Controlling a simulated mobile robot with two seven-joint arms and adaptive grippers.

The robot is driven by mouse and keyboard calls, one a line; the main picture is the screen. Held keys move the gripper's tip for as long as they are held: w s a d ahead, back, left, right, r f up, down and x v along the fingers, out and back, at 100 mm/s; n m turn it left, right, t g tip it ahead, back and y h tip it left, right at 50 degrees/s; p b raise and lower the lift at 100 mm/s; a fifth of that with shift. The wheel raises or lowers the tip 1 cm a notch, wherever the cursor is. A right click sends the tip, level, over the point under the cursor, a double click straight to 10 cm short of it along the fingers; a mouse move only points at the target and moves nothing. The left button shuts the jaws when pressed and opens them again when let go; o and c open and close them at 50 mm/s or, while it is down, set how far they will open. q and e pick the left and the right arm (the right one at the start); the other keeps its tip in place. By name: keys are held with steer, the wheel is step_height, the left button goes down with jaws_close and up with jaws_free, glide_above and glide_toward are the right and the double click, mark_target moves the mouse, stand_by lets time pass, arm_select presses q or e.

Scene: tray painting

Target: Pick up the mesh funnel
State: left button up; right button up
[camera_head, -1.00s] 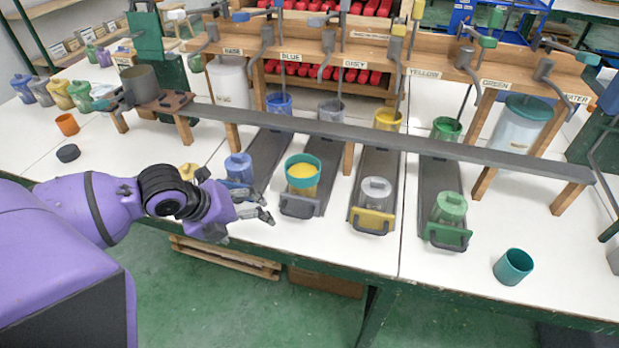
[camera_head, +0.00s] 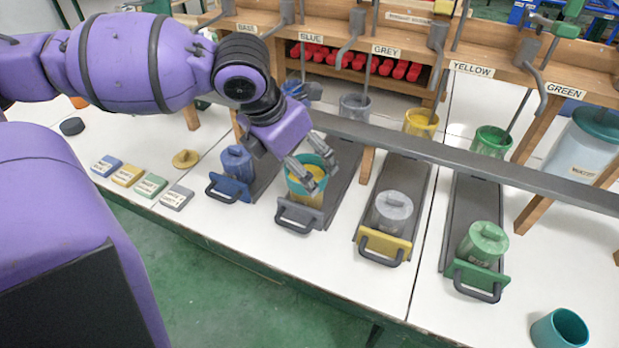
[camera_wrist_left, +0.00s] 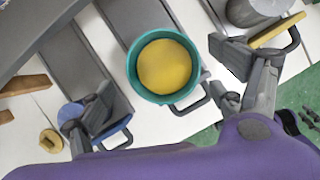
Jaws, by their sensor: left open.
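The mesh funnel (camera_head: 326,160) is a teal ring with a yellow inside, seated on a yellowish cup (camera_head: 303,196) on the tray slide with a grey handle. In the left wrist view the funnel (camera_wrist_left: 134,66) shows from above as a round teal rim around yellow. My left gripper (camera_head: 322,172) is open just above the funnel and partly covers it in the head view. In the left wrist view its fingers stand wide apart, one on each side of the funnel. I cannot tell whether a finger touches the rim. My right gripper is not in view.
A blue lidded cup (camera_head: 238,163) stands left of the funnel, a grey lidded cup (camera_head: 391,212) right of it, and a green lidded cup (camera_head: 483,244) further right. A long grey rail (camera_head: 440,152) runs behind them. A teal cup (camera_head: 560,330) stands at the lower right.

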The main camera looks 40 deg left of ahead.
arm_select(q)
steer(key=b+x, duration=0.2)
steer(key=x, duration=0.1)
steer(key=shift+d+f, duration=0.15)
steer(key=shift+f, duration=0.25)
steer(key=shift+w+f, duration=0.2)
steer(key=c, duration=1.3)
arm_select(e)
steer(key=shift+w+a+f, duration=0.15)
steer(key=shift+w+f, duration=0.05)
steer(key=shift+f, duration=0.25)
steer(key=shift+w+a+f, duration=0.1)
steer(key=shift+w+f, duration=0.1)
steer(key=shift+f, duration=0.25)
